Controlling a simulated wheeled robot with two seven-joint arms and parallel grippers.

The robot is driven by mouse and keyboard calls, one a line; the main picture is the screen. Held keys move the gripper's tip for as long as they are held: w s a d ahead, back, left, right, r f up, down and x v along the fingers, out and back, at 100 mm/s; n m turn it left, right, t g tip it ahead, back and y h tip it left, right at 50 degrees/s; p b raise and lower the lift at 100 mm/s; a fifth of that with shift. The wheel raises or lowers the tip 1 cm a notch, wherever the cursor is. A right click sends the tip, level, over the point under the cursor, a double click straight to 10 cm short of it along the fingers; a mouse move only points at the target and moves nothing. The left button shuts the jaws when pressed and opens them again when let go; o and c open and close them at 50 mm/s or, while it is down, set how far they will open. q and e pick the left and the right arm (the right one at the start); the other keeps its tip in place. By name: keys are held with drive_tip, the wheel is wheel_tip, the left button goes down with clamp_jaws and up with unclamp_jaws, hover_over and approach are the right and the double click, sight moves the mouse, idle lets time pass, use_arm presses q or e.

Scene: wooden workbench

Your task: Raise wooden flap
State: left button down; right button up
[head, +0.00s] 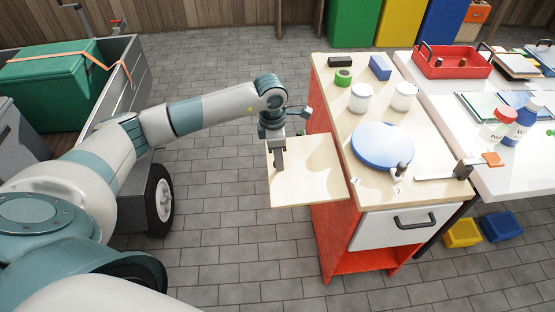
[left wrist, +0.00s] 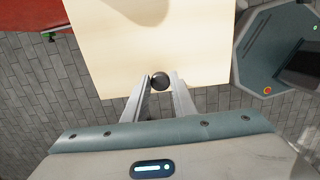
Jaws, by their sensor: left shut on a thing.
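The pale wooden flap (head: 310,172) sticks out from the left side of the red workbench, below or near the level of its wooden top (head: 345,150); I cannot tell its exact tilt. In the left wrist view the flap (left wrist: 150,40) fills the upper middle. A dark round knob (left wrist: 160,80) sits at its outer edge, between my fingers. My left gripper (head: 279,166) points down at the flap's outer left part and is shut on the knob; in the left wrist view its two fingers (left wrist: 160,84) flank it. The gripper hides the knob in the head view. My right gripper is not in view.
A white table (head: 490,120) stands to the right. A cart (head: 125,85) is at left. Floor left of the flap is free.

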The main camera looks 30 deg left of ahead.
use_arm(q)
drive_tip(key=shift+w+d+r+y, duration=0.2)
drive_tip(key=shift+r+y, duration=0.1)
drive_tip(key=shift+r, duration=0.45)
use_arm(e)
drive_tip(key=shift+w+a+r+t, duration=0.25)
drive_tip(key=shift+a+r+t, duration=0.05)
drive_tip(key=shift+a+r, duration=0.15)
use_arm(q)
drive_tip(key=c, duration=1.5)
unclamp_jaws()
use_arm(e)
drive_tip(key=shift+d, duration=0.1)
use_arm(q)
drive_tip(key=shift+r, duration=0.15)
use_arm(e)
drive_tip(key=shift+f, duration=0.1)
use_arm(q)
drive_tip(key=shift+r, duration=0.6)
wheel_tip(320, 180, up, 16)
drive_tip(key=shift+s+a+f+b, duration=0.1)
drive_tip(key=shift+b, duration=1.05)
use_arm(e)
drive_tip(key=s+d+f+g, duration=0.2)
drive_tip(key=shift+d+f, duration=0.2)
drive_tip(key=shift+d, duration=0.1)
